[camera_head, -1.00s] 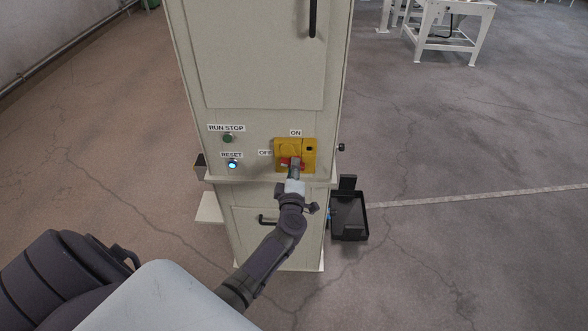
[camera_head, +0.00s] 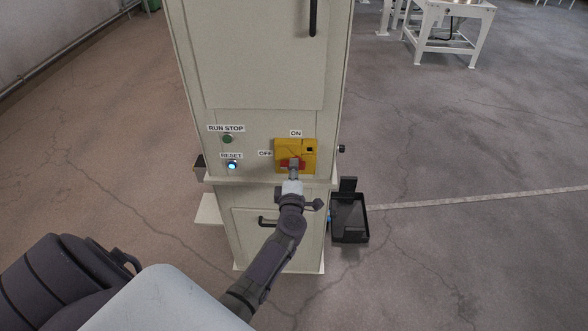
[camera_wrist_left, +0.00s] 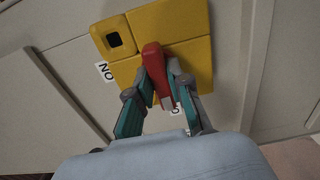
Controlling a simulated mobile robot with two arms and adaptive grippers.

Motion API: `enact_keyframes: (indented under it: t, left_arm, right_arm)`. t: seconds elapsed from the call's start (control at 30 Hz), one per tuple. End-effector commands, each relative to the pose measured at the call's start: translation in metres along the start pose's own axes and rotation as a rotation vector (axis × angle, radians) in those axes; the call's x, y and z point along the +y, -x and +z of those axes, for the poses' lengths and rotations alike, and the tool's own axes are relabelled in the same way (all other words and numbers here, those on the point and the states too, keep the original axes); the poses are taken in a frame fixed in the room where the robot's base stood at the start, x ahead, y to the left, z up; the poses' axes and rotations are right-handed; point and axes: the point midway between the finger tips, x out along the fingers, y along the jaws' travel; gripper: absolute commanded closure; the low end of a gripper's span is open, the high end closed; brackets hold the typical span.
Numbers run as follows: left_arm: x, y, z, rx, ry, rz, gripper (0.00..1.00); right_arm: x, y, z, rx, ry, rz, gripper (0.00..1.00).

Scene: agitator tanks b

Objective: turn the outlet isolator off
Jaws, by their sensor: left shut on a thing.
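The outlet isolator is a yellow block (camera_head: 308,147) with a red handle (camera_head: 287,162) on the front of a pale cabinet. An ON label (camera_head: 295,133) is above it and an OFF label (camera_head: 265,154) is to its left. My left gripper (camera_head: 294,172) reaches up to the handle and partly hides it. In the left wrist view, its fingers stand on both sides of the red handle (camera_wrist_left: 153,62) and are shut on it, in front of the yellow block (camera_wrist_left: 180,22). The handle's exact angle is hard to tell. My right gripper is not in view.
A RUN STOP button (camera_head: 227,139) and a lit RESET button (camera_head: 232,166) sit left of the isolator. A ledge runs just below. A black tray (camera_head: 350,220) is at the cabinet's right side. A white table (camera_head: 450,25) stands far right; the floor between is open.

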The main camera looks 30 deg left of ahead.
Motion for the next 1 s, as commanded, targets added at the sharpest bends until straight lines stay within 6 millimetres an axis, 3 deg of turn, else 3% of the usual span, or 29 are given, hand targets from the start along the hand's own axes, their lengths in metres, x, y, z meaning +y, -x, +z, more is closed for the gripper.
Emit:
enact_keyframes:
  t: [0.07, 0.1, 0.27, 0.67, 1.0]
  left_arm:
    - [-0.001, 0.0, -0.001, 0.001, 0.005, -0.002, 1.0]
    - [-0.001, 0.0, -0.001, 0.001, 0.004, -0.002, 0.8]
    - [-0.001, 0.0, 0.0, 0.001, 0.003, -0.002, 0.56]
    - [-0.001, 0.01, 0.001, -0.001, 0.002, -0.002, 0.56]
    - [-0.002, 0.078, -0.001, 0.001, 0.003, -0.005, 0.56]
  right_arm:
    - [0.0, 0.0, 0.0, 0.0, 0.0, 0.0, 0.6]
    - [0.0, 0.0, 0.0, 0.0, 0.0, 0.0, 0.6]
    - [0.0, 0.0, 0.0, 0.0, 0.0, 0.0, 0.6]
    - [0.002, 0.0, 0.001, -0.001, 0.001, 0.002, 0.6]
    - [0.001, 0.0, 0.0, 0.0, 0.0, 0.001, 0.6]
